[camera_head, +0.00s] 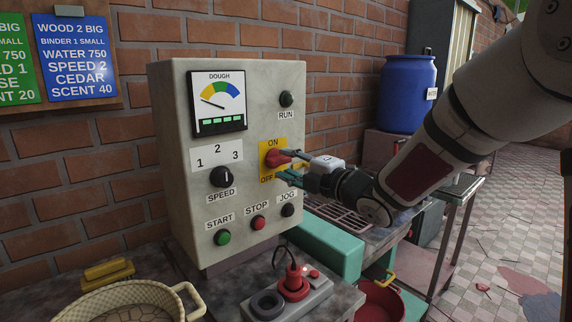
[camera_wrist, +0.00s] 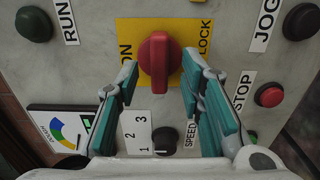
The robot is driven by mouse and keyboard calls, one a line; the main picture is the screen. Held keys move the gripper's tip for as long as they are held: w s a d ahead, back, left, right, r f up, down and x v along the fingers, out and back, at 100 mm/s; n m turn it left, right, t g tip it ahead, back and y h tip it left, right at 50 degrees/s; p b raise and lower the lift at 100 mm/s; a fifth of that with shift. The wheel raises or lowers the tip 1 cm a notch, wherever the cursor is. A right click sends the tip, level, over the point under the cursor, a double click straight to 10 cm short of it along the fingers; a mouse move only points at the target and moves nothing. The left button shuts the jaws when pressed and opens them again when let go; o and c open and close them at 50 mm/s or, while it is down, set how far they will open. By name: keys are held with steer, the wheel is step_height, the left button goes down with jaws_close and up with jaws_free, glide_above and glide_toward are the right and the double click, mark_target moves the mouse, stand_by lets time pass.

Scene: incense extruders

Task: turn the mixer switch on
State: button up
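The mixer switch is a red rotary knob (camera_head: 275,158) on a yellow plate (camera_head: 266,147) marked ON at the top and OFF at the bottom. In the wrist view the knob (camera_wrist: 158,62) stands upright in the picture, with ON at its left and LOCK at its right. My gripper (camera_head: 287,164) reaches the panel from the right. In the wrist view its teal-padded fingers (camera_wrist: 160,82) are open, one on each side of the knob's lower end. A gap shows between the knob and each finger. Whether the tips overlap the knob in depth is unclear.
The grey control box (camera_head: 178,150) also carries a speed dial (camera_head: 221,177), green start button (camera_head: 223,237), red stop button (camera_head: 258,222), dark jog button (camera_head: 288,210) and run lamp (camera_head: 286,99). A red plug (camera_head: 294,283) and woven basket (camera_head: 120,302) sit below. A blue barrel (camera_head: 405,92) stands behind.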

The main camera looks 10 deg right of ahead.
steer(key=shift+w+a, duration=0.4)
steer(key=shift+w, duration=0.2)
jaws_close()
